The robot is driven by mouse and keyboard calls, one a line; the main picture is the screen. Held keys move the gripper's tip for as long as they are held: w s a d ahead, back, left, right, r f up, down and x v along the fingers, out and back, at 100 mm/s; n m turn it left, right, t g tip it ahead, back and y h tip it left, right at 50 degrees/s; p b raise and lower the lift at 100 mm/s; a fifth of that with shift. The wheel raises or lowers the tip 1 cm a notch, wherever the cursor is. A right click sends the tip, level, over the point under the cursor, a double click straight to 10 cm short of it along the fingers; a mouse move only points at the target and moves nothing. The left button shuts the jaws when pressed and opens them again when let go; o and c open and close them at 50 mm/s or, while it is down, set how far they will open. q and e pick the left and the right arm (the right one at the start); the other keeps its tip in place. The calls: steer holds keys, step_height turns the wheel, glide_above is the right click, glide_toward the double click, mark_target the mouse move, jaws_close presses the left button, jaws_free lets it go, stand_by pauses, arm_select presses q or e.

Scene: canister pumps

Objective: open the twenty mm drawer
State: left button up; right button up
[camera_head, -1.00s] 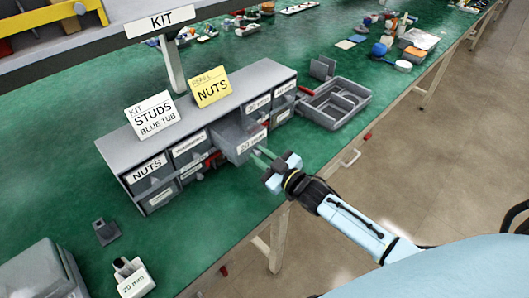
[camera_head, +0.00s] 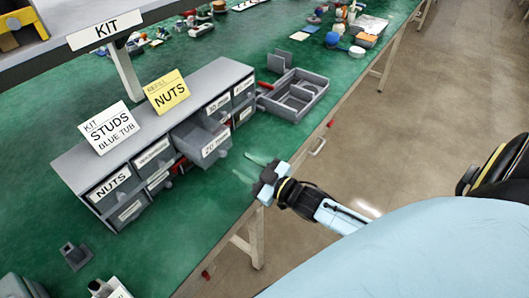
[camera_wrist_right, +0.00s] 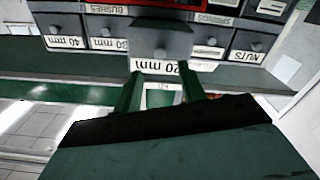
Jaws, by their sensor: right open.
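The 20 mm drawer (camera_head: 205,143) stands pulled out from the grey drawer cabinet (camera_head: 165,104), in its upper row, with its label and knob on the front. In the right wrist view the drawer front (camera_wrist_right: 160,42) is upside down, jutting out above the fingers, with the "20 mm" label (camera_wrist_right: 160,67) at its edge. My right gripper (camera_head: 251,168) is open and empty, a little apart from the drawer front, towards the table's front edge. Its two fingers (camera_wrist_right: 161,90) show spread in the wrist view. My left gripper is not in view.
Other labelled drawers, such as NUTS (camera_head: 114,186), are in the cabinet. Sign cards stand on top. A grey divided tray (camera_head: 293,95) lies to the right, small grey parts (camera_head: 75,256) at lower left. Green tabletop (camera_head: 205,212) in front is clear.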

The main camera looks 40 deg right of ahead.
steer(key=v, duration=0.6)
steer(key=shift+s, duration=0.2)
steer(key=s+d+f+m+g+h, duration=0.1)
steer(key=s+f+g+h, duration=0.2)
steer(key=f, duration=0.6)
steer(key=s+d+f+m+g, duration=0.15)
steer(key=s+f, duration=0.35)
steer(key=f, duration=0.5)
steer(key=s+f+m+g+h, duration=0.1)
steer(key=s+f+g+h, duration=0.2)
steer(key=f, duration=0.6)
steer(key=s+a+f+g, duration=0.1)
steer(key=s+f+g, duration=0.2)
steer(key=s, duration=0.5)
steer(key=s+a+f+m+g+b, duration=0.1)
steer(key=s+a+f+g, duration=0.1)
steer(key=s+f, duration=0.4)
steer(key=s+a+f+g, duration=0.2)
steer(key=s+f, duration=0.3)
steer(key=s, duration=0.5)
steer(key=shift+s+g+b, duration=0.3)
steer(key=shift+s+g, duration=0.05)
steer(key=shift+g, duration=0.5)
